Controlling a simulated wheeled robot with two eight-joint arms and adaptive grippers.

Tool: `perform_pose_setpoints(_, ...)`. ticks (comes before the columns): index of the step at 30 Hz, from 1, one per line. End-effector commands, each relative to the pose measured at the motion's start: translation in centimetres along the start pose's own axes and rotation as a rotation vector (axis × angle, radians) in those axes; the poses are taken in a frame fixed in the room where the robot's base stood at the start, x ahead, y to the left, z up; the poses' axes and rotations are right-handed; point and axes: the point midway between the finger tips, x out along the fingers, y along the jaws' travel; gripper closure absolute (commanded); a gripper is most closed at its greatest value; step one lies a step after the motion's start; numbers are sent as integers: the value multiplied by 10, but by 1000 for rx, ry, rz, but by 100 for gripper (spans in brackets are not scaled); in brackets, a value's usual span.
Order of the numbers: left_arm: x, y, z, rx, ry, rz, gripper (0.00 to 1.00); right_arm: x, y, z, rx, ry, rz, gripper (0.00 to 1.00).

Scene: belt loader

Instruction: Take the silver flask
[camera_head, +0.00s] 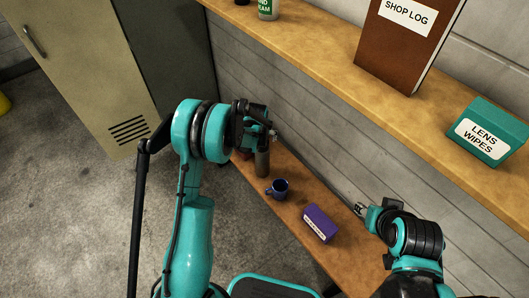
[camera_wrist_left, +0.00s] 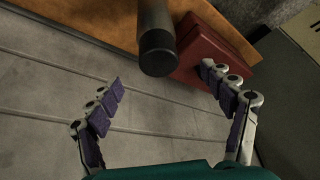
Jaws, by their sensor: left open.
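The silver flask (camera_head: 262,164) looks like a grey cylinder standing on the lower wooden bench, its upper part close to my left gripper (camera_head: 268,135). In the left wrist view the flask (camera_wrist_left: 156,30) is dark grey, its rounded end lying between and just past the fingertips. My left gripper (camera_wrist_left: 162,80) is open, with purple-padded fingers spread and nothing held. My right gripper (camera_head: 360,209) is at the right, by the wall over the bench edge; its fingertips are small and appear apart, with nothing visible between them.
A dark red box (camera_wrist_left: 208,48) sits beside the flask. A blue mug (camera_head: 278,189) and a purple box (camera_head: 320,223) stand on the lower bench (camera_head: 305,196). The upper shelf (camera_head: 330,72) holds a brown shop log (camera_head: 400,50) and teal lens wipes (camera_head: 487,133). A cabinet (camera_head: 95,60) stands left.

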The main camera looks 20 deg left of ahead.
Motion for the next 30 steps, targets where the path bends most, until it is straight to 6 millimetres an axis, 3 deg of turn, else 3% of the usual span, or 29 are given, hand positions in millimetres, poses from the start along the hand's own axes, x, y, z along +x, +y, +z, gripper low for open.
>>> perform_pose_setpoints(3, 27, -1, 3, -6, -11, -5, 19, -2, 0, -1, 0, 0, 0, 60)
perform_pose_setpoints(17, 78, 0, 9, -10, -16, -7, 19, 11, 0, 8, 0, 0, 0, 60)
perform_pose_setpoints(24, 115, 2, 11, -10, -16, -7, 19, 27, 0, 20, 0, 0, 0, 60)
perform_pose_setpoints(30, 118, 2, 10, -10, -16, -7, 19, 27, 0, 20, 0, 0, 0, 60)
